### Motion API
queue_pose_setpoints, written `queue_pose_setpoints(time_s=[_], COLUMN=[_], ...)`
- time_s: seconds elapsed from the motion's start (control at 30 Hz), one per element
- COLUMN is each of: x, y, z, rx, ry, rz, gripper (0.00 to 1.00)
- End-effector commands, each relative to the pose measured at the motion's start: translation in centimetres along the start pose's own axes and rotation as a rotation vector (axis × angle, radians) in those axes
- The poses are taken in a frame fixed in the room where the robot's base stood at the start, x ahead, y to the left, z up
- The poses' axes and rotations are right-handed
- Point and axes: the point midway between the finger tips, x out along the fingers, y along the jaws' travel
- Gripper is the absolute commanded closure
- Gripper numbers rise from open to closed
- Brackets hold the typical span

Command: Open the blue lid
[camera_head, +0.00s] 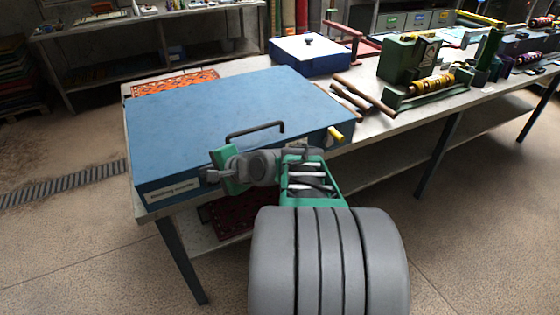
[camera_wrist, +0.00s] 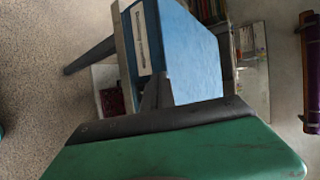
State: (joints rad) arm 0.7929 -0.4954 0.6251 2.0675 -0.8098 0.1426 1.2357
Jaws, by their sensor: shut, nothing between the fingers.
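The blue lid (camera_head: 220,100) is the wide flat top of a blue box on the workbench, and it lies closed. A black bar handle (camera_head: 255,130) stands on its top near the front edge. A pale label (camera_head: 174,191) is on the box's front face at the left. My gripper (camera_head: 210,175) is shut and empty at the front edge of the box, right of the label and below the handle. I cannot tell whether it touches the box. The wrist view shows the lid (camera_wrist: 190,50) sideways just beyond the dark fingers (camera_wrist: 156,92).
A yellow piece (camera_head: 335,134) sticks out at the box's right front corner. Brown rods (camera_head: 362,95) lie on the workbench (camera_head: 400,121) to the right, near a green machine (camera_head: 408,60). A smaller box with a white top (camera_head: 308,48) stands behind. The floor at left is open.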

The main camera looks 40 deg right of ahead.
Motion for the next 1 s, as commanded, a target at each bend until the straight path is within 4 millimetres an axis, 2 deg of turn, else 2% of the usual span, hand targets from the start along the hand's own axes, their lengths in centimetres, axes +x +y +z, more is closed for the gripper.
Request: queue_pose_setpoints(time_s=[0.03,0.1,0.2,0.3,0.4,0.53,0.73,1.0], x=[1.4,0.0,-3.6,-7.6,-10.0,-10.4,-9.0,-5.1], y=[3.1,3.5,4.6,5.9,6.2,5.3,3.7,0.3], z=[-4.8,-9.8,-15.8,-19.9,-21.5,-21.8,-22.4,-24.2], rx=[0.257,0.605,0.996,1.251,1.364,1.389,1.39,1.38], ry=[0.017,-0.009,-0.09,-0.188,-0.254,-0.272,-0.27,-0.269], rz=[-0.126,-0.331,-0.599,-0.806,-0.906,-0.922,-0.916,-0.915], gripper=[1.0,1.0,1.0,1.0,1.0,1.0,1.0,1.0])
